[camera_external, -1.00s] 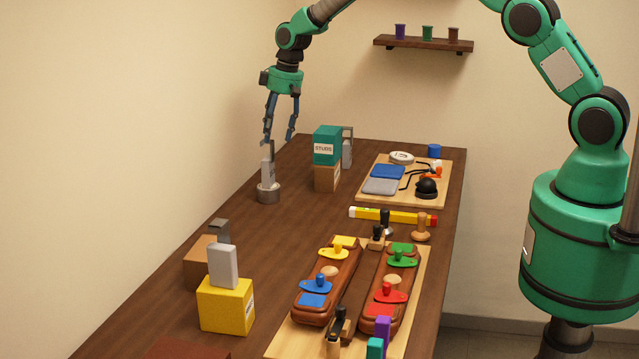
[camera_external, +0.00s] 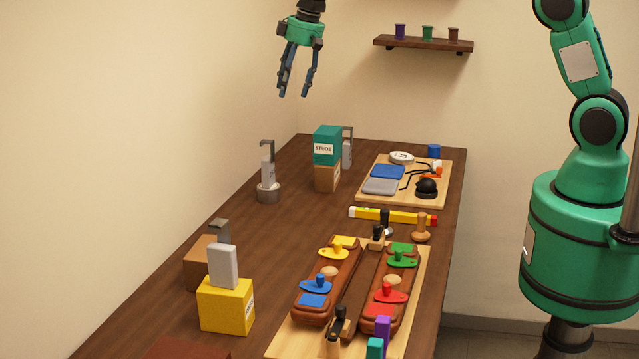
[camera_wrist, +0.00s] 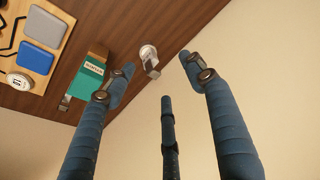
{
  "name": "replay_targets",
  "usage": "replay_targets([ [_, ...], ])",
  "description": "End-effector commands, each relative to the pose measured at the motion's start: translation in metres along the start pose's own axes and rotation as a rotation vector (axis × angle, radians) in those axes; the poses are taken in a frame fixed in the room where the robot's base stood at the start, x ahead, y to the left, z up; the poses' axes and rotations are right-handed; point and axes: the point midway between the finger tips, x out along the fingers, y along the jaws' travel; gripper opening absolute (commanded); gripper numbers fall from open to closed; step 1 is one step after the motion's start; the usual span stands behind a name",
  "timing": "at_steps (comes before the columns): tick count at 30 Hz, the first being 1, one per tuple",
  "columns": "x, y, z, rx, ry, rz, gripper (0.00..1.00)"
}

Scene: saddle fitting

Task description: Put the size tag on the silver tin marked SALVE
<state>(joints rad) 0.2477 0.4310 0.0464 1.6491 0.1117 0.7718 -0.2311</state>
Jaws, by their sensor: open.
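My gripper (camera_external: 293,95) is open and empty, high above the far left part of the table. In the external view, a short silver round tin (camera_external: 268,195) stands below it, near the left edge. The tin also shows in the wrist view (camera_wrist: 147,51), beyond the fingertips. I cannot read SALVE on it. A pale round tin (camera_external: 401,158) on the back board bears dark writing too small to read.
A teal STUDS box (camera_external: 327,146) sits on a brown box, with another grey hooked piece (camera_external: 347,150) behind. A yellow box (camera_external: 227,305) and a brown box (camera_external: 200,265) stand at the near left, each with grey pieces. Tabletop around the silver tin is clear.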

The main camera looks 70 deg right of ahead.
Motion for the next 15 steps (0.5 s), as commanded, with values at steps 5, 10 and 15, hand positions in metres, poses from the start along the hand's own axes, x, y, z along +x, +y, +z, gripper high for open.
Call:
replay_targets([
  [5,-0.057,-0.025,0.026,-0.012,0.024,0.004,0.54],
  [10,-0.103,-0.047,0.056,-0.023,0.043,0.007,0.54],
  [15,-0.144,-0.066,0.089,-0.032,0.063,0.008,0.54],
])
